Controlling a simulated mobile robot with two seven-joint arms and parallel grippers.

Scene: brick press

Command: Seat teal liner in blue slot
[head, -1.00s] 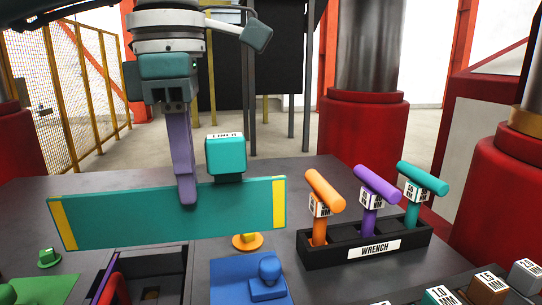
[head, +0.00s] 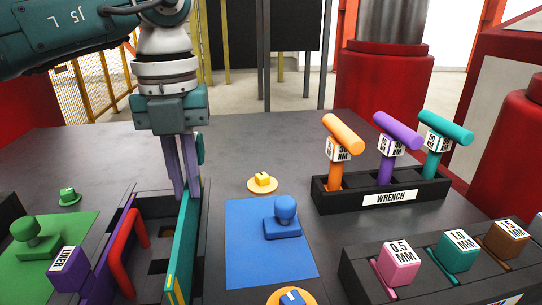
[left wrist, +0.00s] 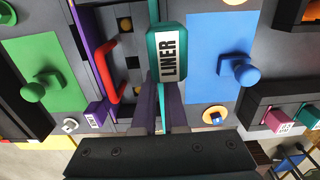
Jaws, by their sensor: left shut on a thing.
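The teal liner (head: 184,246) is a long thin plate with yellow ends and a handle block marked LINER (left wrist: 166,54). My left gripper (head: 188,190) is shut on its upper edge, and its purple fingers show on both sides of the plate in the left wrist view (left wrist: 162,112). The liner stands upright, edge-on, along the right side of the dark mold box, between the box and the blue mat (head: 262,258). I cannot tell whether its lower edge is in a slot; the slot itself is hidden. My right gripper is not in view.
A purple liner (head: 72,270) lines the box's left side, beside a red handle (head: 127,240). A blue knob (head: 284,220) stands on the blue mat and a green knob (head: 32,240) on the green mat. The wrench rack (head: 350,195) and a gauge-block rack stand right.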

